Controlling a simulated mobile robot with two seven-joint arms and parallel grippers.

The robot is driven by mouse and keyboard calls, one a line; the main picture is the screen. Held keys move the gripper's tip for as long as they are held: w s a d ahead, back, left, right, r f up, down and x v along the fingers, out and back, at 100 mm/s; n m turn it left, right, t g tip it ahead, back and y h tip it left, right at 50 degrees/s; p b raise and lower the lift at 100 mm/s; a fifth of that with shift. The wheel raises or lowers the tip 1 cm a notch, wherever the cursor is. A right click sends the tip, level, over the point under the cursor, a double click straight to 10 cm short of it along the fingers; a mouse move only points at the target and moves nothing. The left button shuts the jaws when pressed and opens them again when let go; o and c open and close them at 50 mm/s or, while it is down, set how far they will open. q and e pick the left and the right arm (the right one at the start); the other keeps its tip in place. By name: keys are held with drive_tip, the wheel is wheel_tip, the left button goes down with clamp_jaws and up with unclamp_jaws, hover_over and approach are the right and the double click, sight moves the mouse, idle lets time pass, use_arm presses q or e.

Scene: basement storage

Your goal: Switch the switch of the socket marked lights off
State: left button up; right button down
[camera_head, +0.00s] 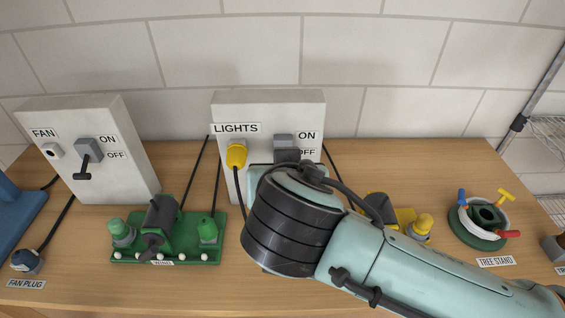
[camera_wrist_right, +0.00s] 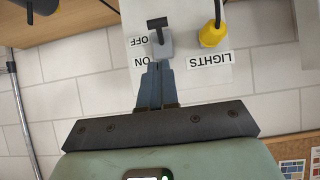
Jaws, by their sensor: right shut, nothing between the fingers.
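The white socket box marked LIGHTS (camera_head: 268,106) stands at the back of the wooden bench. Its grey switch (camera_head: 284,142) is partly hidden by my right arm in the head view, and the lever is hidden there. In the right wrist view, which is upside down, the grey switch (camera_wrist_right: 161,43) shows its black lever (camera_wrist_right: 157,23) on the OFF side, pointing down in the room. My right gripper (camera_wrist_right: 157,66) is shut and empty, its tips close to the ON side of the switch; contact cannot be told. My left gripper is not in view.
A yellow plug (camera_head: 236,155) sits left of the switch. A FAN box (camera_head: 85,150) with its own switch stands at the left. A green wind stand (camera_head: 165,245), a yellow stand (camera_head: 385,210) and a tree stand (camera_head: 478,225) occupy the bench. Cables hang beside the boxes.

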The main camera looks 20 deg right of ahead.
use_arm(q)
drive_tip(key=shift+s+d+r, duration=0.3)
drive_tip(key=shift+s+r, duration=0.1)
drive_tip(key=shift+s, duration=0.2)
use_arm(e)
drive_tip(key=v, duration=0.4)
drive_tip(key=shift+a+f, duration=0.1)
drive_tip(key=shift+f, duration=0.1)
